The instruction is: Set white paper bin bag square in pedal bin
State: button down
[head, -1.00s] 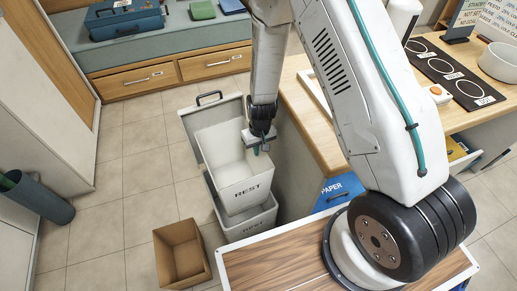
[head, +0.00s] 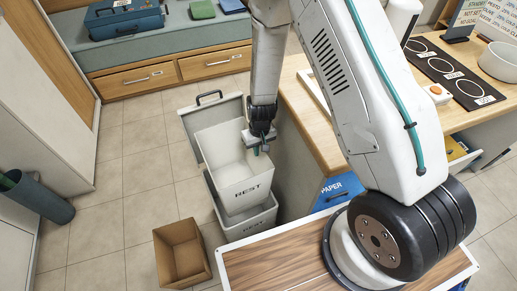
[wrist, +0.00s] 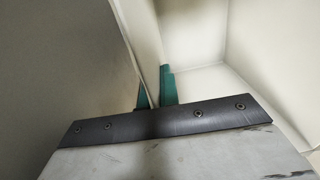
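The white paper bin bag (head: 246,192), an open box shape marked REST, stands high over the grey pedal bin (head: 249,228), which is also marked REST. The bag looks slightly turned and tilted against the bin; its lower end overlaps the bin's opening, and I cannot tell how deep it sits. The bin's lid (head: 190,120) stands open behind. My gripper (head: 259,149) is at the bag's right wall. In the wrist view its teal fingertips (wrist: 156,90) lie on both sides of a thin pale wall, pinching it. The bag's underside is hidden.
A cardboard box (head: 181,253) stands open on the floor in front. The wooden counter (head: 309,124) and blue PAPER bin (head: 338,191) are close on the right. A dark cylinder (head: 36,197) leans at the left. The floor left of the bin is clear.

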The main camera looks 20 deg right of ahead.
dwell(0.4)
notch_tip(320, 180, down, 16)
dwell(3.4)
jog(key=shift+f, duration=0.1)
dwell(0.4)
